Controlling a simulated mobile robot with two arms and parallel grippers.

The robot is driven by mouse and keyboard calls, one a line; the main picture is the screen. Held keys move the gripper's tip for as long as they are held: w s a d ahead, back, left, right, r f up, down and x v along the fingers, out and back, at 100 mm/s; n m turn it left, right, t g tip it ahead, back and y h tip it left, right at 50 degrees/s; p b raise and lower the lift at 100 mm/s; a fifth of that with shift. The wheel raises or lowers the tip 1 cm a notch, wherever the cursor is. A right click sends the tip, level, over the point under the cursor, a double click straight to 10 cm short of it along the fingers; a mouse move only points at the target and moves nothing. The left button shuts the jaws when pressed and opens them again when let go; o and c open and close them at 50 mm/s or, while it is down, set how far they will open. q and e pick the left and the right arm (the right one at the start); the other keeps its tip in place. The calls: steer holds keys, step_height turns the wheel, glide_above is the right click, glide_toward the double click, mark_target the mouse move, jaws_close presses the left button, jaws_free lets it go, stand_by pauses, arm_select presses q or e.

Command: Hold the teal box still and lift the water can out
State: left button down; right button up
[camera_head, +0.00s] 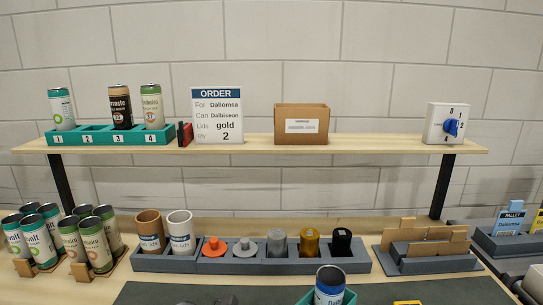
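The teal box (347,298) is at the bottom edge of the head view, and only its upper part shows. A can with a blue label and a dark top (329,285) stands upright in it and rises above the rim. The can's lower part and the front of the box are cut off or hidden.
A grey rack (150,262) with cups, lids and cylinders stands behind the box. Cans stand at left, and a card holder (430,265) is at right. The shelf (360,146) overhead holds a teal can tray (100,135) and an order sign (217,116). The dark mat (450,291) is mostly clear.

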arm_select(q)
steer(key=shift+c, duration=1.4)
jaws_free()
steer(key=shift+o, duration=0.5)
steer(key=shift+o, duration=0.9)
steer(key=shift+r, duration=0.1)
